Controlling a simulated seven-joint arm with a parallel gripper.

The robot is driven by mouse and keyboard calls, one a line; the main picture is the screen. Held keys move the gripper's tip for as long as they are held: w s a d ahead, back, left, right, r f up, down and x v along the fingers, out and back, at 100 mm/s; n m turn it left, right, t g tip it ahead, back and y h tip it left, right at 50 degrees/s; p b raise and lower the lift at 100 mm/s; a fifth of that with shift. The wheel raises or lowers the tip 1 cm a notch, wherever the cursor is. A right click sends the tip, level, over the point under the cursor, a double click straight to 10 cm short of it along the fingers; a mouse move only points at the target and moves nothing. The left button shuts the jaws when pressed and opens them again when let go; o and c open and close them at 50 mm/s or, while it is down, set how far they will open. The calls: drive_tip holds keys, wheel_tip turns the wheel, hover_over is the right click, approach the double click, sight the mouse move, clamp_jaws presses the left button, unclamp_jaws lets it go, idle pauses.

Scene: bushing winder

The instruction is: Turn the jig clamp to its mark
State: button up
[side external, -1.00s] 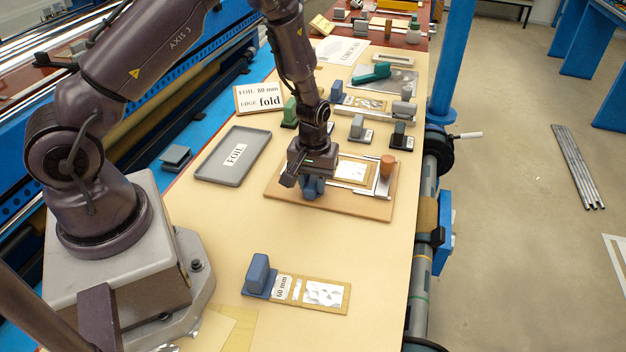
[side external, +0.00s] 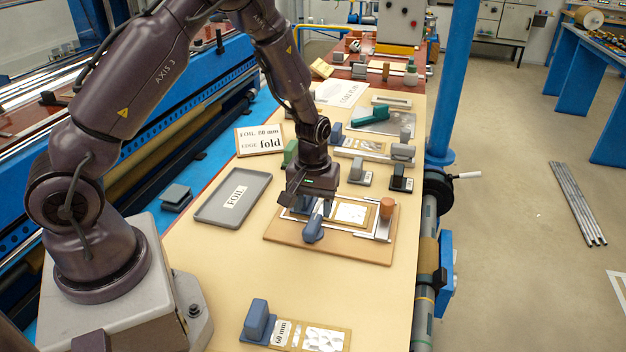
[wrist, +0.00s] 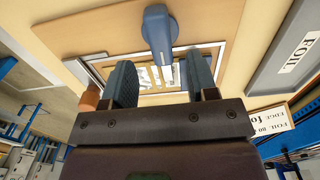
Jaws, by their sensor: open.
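The jig is a wooden board (side external: 370,250) with a metal frame around a foil piece (side external: 350,213); the board also shows in the wrist view (wrist: 105,28). The jig clamp, a blue-grey handle (side external: 313,231), stands at the board's near edge. In the wrist view the clamp (wrist: 157,32) lies ahead of the fingertips, centred between them. My gripper (side external: 319,207) is open and empty above the frame, just behind the clamp; its two fingers (wrist: 160,78) are apart, with no visible contact on the clamp. I cannot make out the clamp's mark.
A brown knob (side external: 387,208) stands at the jig's right side. A grey tray (side external: 215,212) labelled FOIL lies to the left. Behind stand several small blocks and a sign (side external: 260,139). A blue block on a 60 mm card (side external: 257,320) lies in front. The table between is clear.

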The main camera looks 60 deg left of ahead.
sight(311, 223)
wheel_tip(311, 223, up, 8)
drive_tip(key=shift+f, duration=0.2)
drive_tip(key=s+d+r+m+t, duration=0.2)
drive_tip(key=s+d+r+m, duration=0.1)
drive_tip(key=s+r, duration=0.5)
drive_tip(key=s+d+r+m+t, duration=0.3)
drive_tip(key=s+r+m, duration=0.3)
drive_tip(key=s+r, duration=0.3)
wheel_tip(311, 223, up, 4)
drive_tip(key=shift+s+d+f+t, duration=0.25)
drive_tip(key=shift+d+t, duration=0.05)
drive_tip(key=shift+d, duration=0.35)
